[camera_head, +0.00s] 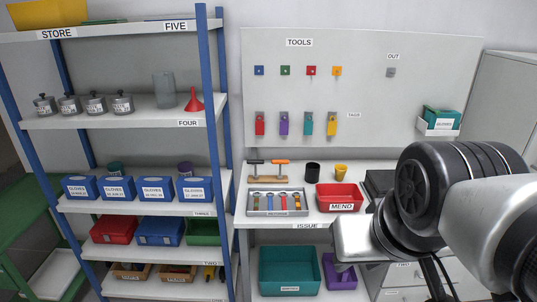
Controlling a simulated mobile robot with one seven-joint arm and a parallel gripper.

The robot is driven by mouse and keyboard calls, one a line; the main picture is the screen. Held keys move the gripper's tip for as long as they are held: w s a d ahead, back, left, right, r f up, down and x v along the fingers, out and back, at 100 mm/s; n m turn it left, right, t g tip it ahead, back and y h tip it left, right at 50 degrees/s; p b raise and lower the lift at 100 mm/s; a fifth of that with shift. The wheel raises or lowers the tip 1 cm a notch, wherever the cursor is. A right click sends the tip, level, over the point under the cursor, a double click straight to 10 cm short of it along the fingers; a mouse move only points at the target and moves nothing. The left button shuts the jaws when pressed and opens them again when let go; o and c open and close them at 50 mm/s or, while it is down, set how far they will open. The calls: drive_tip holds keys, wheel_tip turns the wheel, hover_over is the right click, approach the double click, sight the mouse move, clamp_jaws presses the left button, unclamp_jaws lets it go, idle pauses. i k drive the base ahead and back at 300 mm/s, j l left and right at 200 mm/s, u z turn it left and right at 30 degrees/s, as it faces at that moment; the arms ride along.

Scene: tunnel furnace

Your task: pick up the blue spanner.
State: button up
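A shallow grey tray (251,213) lies on the bench under the tool board, holding several small spanners side by side. The spanner at its left end looks blue (256,202); the others look reddish, greenish or blue, and yellow-orange, too small to tell surely. My arm reaches in from the right, and the pale block of my gripper (352,243) is in front of the bench edge, to the right of and nearer than the tray. It is apart from the spanners. Its fingers are not clearly shown, so I cannot tell whether they are open.
A red MEND bin (341,194), a black cup (312,173), a yellow cup (341,172) and a wooden rack (268,179) with two handled tools stand around the tray. Teal (290,270) and purple (335,280) bins sit below. A blue-posted shelf (213,120) borders the left.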

sight(270, 197)
drive_tip(key=i+j, duration=0.2)
drive_tip(key=i, duration=0.3)
drive_tip(key=i+j, duration=0.25)
drive_tip(key=i, duration=0.25)
drive_tip(key=i+j, duration=0.2)
drive_tip(key=i, duration=0.35)
